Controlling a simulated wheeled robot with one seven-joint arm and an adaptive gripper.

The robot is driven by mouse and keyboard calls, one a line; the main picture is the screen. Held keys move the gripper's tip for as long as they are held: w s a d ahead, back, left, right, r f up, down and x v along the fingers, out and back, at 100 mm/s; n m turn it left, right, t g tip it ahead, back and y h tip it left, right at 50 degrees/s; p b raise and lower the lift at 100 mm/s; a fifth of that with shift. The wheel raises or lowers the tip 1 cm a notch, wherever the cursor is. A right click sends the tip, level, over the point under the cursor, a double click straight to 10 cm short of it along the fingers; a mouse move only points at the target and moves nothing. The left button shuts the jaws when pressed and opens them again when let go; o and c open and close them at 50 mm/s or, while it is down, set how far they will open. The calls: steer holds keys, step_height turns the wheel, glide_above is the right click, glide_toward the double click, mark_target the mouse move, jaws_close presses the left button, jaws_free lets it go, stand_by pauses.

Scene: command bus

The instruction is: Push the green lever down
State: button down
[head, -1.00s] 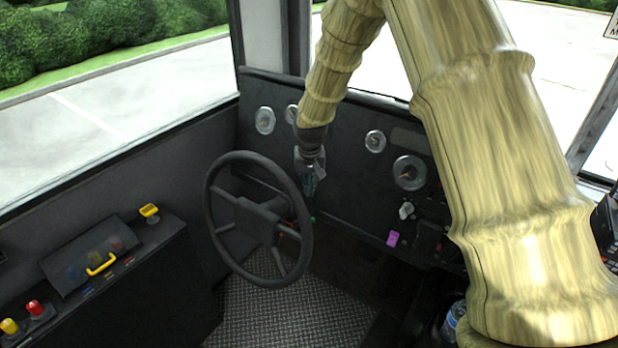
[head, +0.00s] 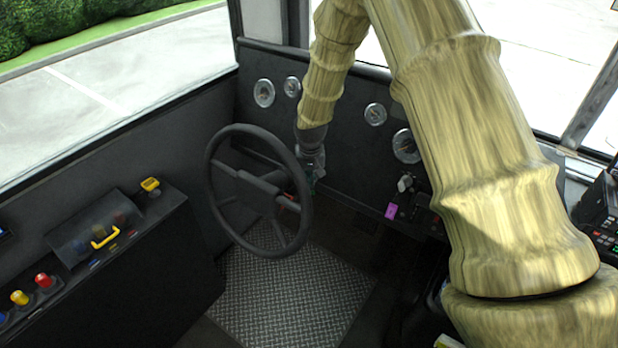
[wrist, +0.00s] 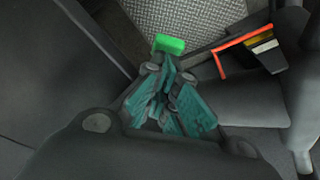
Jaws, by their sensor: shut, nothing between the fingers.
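The green lever (wrist: 170,43) shows in the wrist view as a bright green block just beyond my fingertips. In the head view it is hidden or too small to tell apart from my gripper. My gripper (wrist: 165,82) is shut and empty, with its teal finger pads together and its tips close to the green lever. I cannot tell whether they touch. In the head view my gripper (head: 314,180) points down just right of the steering wheel's rim.
The black steering wheel (head: 257,190) stands just left of my gripper. A red-orange lever (wrist: 222,60) sits on the column to the right in the wrist view. A purple block (head: 391,211) is on the dashboard. The side console (head: 130,270) stands at left.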

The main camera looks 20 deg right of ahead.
steer(key=shift+s, duration=0.1)
steer(key=s+f, duration=0.3)
steer(key=shift+a, duration=0.35)
steer(key=shift+s+f, duration=0.15)
steer(key=shift+f, duration=0.35)
steer(key=shift+r, duration=0.1)
